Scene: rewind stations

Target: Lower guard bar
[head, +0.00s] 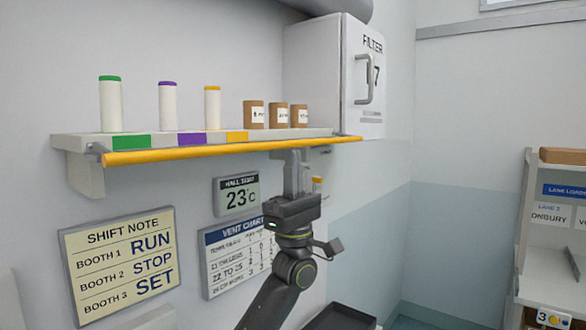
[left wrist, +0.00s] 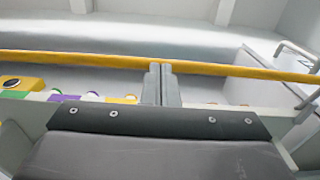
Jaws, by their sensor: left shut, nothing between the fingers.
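My right gripper is not in view.
Several white rolls with coloured tops, such as the green one (head: 111,105), and brown canisters (head: 278,115) stand on the shelf. The filter box (head: 325,75) is at its right end. Wall signs (head: 120,258) hang below. A lane rack (head: 540,265) stands at right.

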